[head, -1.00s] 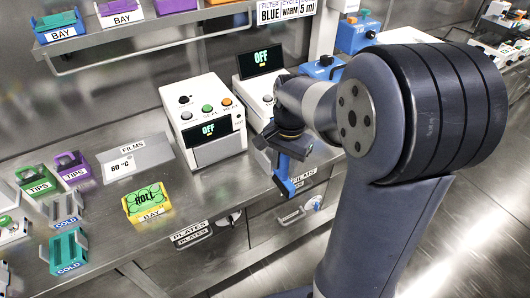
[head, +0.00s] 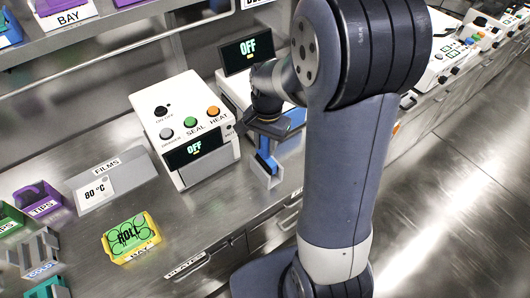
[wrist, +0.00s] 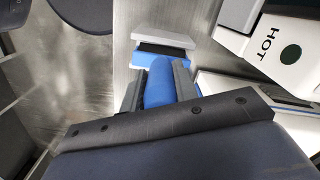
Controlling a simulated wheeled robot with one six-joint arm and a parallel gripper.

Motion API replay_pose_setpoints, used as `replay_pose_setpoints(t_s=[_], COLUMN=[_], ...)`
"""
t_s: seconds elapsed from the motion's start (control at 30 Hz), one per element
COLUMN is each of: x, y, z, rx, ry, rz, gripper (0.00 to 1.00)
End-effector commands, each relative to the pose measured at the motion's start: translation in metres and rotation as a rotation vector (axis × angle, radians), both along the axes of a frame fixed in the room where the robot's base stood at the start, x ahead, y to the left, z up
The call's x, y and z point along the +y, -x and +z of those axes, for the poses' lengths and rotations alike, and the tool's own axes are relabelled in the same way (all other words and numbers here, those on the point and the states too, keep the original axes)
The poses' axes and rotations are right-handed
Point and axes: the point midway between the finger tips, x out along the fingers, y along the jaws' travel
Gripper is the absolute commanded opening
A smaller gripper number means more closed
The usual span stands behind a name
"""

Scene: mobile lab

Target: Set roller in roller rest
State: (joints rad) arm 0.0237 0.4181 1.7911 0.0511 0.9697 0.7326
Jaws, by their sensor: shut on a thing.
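My gripper (head: 264,150) is shut on the blue handle of the roller (head: 264,164), above the front part of the bench beside the sealer. In the wrist view the handle (wrist: 158,84) sits between the two fingers of my gripper (wrist: 160,88). Beyond it is a wider blue, black and pale head, which I take to be the roller's end.
The white sealer (head: 182,128) with buttons and an OFF display stands between the tray and my gripper, farther back. A FILMS plate reading 80 °C (head: 98,188) and a purple TIPS rack (head: 38,200) lie left. Bare bench shows between tray and sealer.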

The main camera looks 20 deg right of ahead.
Motion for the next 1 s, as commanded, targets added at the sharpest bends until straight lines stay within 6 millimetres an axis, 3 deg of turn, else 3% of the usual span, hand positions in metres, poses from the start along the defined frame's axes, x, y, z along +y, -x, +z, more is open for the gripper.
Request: replay_pose_setpoints(t_s=[0.33,0.87,1.0], x=[0.000,0.000,0.000], y=[0.000,0.000,0.001], z=[-0.039,-0.050,-0.055], rx=[0.001,-0.001,0.002], ry=[0.000,-0.001,-0.001], rz=[0.000,0.001,0.000], gripper=[0.05,0.06,0.00])
